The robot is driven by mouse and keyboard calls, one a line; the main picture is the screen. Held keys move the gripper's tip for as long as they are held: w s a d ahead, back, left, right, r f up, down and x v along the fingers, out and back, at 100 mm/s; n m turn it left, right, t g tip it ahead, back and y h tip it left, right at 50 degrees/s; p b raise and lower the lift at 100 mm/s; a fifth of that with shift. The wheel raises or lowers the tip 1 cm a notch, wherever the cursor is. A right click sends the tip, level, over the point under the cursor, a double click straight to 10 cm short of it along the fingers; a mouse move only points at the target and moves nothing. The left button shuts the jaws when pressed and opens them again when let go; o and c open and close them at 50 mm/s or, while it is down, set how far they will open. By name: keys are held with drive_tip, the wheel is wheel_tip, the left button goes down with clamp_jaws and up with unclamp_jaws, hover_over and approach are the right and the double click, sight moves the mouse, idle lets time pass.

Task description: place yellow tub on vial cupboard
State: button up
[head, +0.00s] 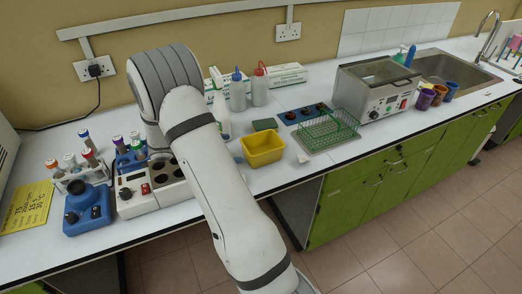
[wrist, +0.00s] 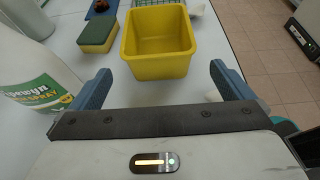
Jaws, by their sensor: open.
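The yellow tub (head: 263,149) stands upright on the white worktop near its front edge, beside my arm in the head view. In the wrist view the empty yellow tub (wrist: 158,65) is ahead of my gripper (wrist: 158,82), roughly centred between the two blue fingers. The fingers are spread wide and hold nothing. My gripper is hidden behind my arm in the head view. No vial cupboard can be made out for certain; green cupboards (head: 358,205) sit under the worktop.
A spray bottle (wrist: 38,80) stands close left of my gripper, and a green-yellow sponge (wrist: 97,34) lies left of the tub. A green wire rack (head: 328,131) is right of the tub. A heating block with wells (head: 135,195) stands left of my arm.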

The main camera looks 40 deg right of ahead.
drive_tip(key=p, duration=0.3)
approach(258, 148)
drive_tip(key=s+d, duration=0.6)
drive_tip(key=shift+d+r, duration=0.1)
drive_tip(key=shift+r, duration=0.15)
drive_tip(key=c, duration=0.8)
drive_tip(key=shift+c, duration=0.2)
wheel_tip(258, 148, up, 10)
drive_tip(key=b, duration=0.1)
